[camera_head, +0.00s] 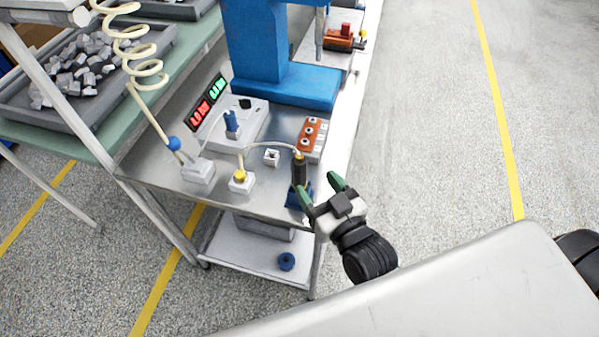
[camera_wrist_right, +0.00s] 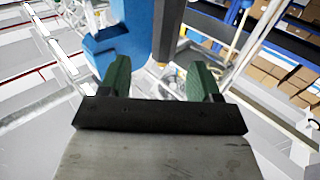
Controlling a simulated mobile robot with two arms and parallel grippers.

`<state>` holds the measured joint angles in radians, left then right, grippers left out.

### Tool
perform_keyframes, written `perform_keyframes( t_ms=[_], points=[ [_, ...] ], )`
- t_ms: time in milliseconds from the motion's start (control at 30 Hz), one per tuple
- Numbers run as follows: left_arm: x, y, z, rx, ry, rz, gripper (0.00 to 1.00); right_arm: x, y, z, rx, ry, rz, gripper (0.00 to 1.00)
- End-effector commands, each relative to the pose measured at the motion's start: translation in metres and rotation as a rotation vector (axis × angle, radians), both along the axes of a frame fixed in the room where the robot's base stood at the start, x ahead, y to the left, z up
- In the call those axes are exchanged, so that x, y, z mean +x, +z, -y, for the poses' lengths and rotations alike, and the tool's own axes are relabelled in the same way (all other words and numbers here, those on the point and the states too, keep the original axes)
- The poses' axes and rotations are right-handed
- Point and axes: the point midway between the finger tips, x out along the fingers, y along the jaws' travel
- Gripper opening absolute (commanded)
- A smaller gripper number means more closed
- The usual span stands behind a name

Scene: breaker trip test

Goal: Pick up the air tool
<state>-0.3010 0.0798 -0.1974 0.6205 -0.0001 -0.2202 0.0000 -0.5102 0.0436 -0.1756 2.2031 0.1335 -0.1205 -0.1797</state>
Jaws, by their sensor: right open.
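A slim black tool (camera_head: 299,170) with a brass-coloured top stands upright in a blue holder (camera_head: 297,195) at the front right corner of the steel bench; a pale line runs from its top. A cream coiled hose (camera_head: 140,52) hangs at the left and ends in a blue-knobbed fitting (camera_head: 174,144) by a white block. I cannot tell for certain which is the air tool. My right gripper (camera_head: 320,189) is open beside the black tool, its green fingers apart, and the left finger looks close to the holder. In the right wrist view the gripper (camera_wrist_right: 160,80) appears empty. My left gripper is out of view.
The steel bench (camera_head: 150,168) carries a blue press (camera_head: 262,45), a grey box with a blue plug (camera_head: 245,120), an orange block (camera_head: 312,138) and small white blocks. A tray of grey pieces (camera_head: 20,105) is at the left. The floor on the right is clear.

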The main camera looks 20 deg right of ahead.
Motion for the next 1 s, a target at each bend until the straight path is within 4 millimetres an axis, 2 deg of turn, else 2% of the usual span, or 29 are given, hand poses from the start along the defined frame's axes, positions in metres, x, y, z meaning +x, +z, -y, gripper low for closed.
perform_keyframes(
  t_ms=[100, 367, 600, 733, 933, 1000],
  points=[
    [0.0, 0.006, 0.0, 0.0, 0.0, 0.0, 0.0, 0.019, 0.002, -0.004, 0.0, 0.0, 0.0, 0.63],
    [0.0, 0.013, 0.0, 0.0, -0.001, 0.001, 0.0, 0.041, 0.003, -0.01, 0.0, 0.001, -0.002, 0.63],
    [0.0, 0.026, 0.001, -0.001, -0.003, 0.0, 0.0, 0.074, 0.004, -0.02, -0.001, 0.001, -0.002, 0.63],
    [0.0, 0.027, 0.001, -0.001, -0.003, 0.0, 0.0, 0.082, 0.002, -0.021, -0.002, 0.001, -0.004, 0.63],
    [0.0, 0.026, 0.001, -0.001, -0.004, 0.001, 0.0, 0.082, 0.002, -0.021, -0.002, 0.001, -0.004, 0.63],
    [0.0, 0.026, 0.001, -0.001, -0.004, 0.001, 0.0, 0.082, 0.002, -0.021, -0.002, 0.001, -0.004, 0.53]
  ],
)
